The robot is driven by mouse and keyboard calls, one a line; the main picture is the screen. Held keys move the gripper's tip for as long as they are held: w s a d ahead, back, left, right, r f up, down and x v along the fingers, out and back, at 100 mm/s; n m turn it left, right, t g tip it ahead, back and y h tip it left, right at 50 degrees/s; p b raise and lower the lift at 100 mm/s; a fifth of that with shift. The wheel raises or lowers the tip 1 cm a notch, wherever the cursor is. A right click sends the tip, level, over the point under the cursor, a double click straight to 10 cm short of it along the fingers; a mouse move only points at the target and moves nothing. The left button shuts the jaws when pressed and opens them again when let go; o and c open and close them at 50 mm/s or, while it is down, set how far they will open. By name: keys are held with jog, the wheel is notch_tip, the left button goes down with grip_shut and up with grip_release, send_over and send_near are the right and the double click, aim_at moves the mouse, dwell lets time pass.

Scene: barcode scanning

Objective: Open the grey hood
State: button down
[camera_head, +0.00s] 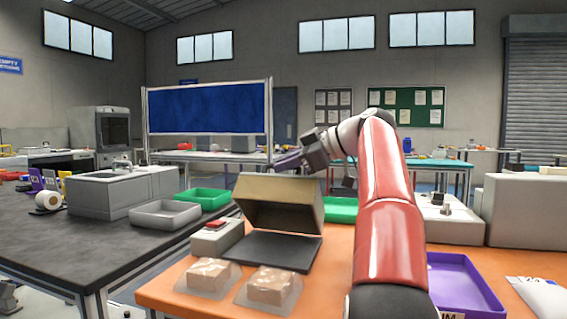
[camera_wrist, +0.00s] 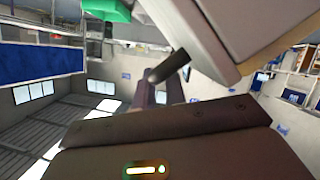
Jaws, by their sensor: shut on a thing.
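My gripper (camera_head: 288,164) is at the hood's upper edge, reaching in from the right. In the wrist view, the hood's pale panel (camera_wrist: 225,35) fills the upper right. There my gripper (camera_wrist: 160,88) is shut on a dark bar (camera_wrist: 168,66) beside the panel, which looks like the hood's handle. The exact contact is partly hidden in the head view.
A grey box with a red button (camera_head: 214,226) stands left of the plate. Two wrapped tan packages (camera_head: 270,287) lie in front. A purple tray (camera_head: 462,285) is at right, and green trays (camera_head: 203,198) stand behind. My red arm crosses the right side.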

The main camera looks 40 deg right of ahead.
jog(key=shift+w+d, duration=0.15)
jog(key=shift+d, duration=0.05)
dwell(0.3)
jog(key=c, duration=1.5)
grip_release()
jog(key=shift+o, duration=0.2)
